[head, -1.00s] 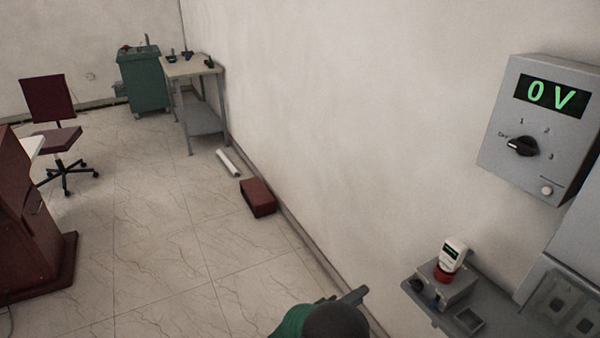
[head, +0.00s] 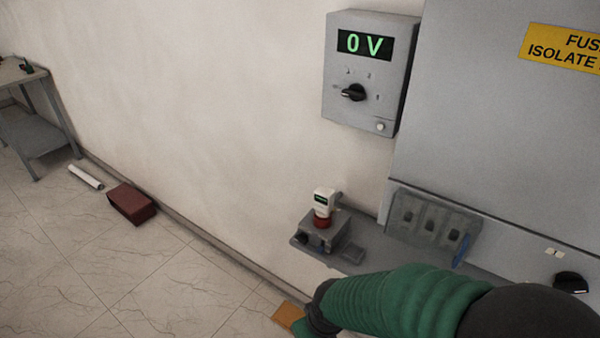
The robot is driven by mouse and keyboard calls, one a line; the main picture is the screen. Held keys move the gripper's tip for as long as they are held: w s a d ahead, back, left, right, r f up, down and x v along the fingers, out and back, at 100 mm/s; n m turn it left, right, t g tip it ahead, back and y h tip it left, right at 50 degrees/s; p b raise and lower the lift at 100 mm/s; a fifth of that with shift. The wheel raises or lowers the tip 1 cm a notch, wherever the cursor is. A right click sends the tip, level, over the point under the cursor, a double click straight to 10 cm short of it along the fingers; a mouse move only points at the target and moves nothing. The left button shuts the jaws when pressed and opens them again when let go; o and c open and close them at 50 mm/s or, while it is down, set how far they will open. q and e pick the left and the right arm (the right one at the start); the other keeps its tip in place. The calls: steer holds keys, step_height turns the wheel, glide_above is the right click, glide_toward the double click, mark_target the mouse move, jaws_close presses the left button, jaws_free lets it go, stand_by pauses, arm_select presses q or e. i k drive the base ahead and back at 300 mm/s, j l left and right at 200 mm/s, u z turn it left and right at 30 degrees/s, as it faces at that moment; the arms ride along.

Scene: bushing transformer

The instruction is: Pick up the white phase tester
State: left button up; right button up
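The white phase tester (head: 325,198) stands upright, with a small dark green display near its top and a red base (head: 322,218) under it. It rests on a small grey box-like stand (head: 325,235) on a grey shelf against the wall. My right arm, in a green sleeve with dark joints, comes in from the right along the bottom, in front of and below the shelf. Its gripper fingers do not show. It is clear of the tester in the picture. My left gripper is out of view.
A grey meter box (head: 365,100) reading 0 V hangs above the shelf. A large grey cabinet (head: 480,110) with a yellow sign (head: 565,48) fills the right. A dark red box (head: 132,204) and white tube (head: 86,177) lie on the floor. An orange patch (head: 287,315) shows below.

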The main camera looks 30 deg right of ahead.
mark_target(324, 200)
steer(key=z, duration=1)
steer(key=i+j+z, duration=0.45)
steer(key=j, duration=0.35)
steer(key=i+j+z, duration=0.2)
steer(key=j, duration=0.2)
steer(key=i, duration=0.05)
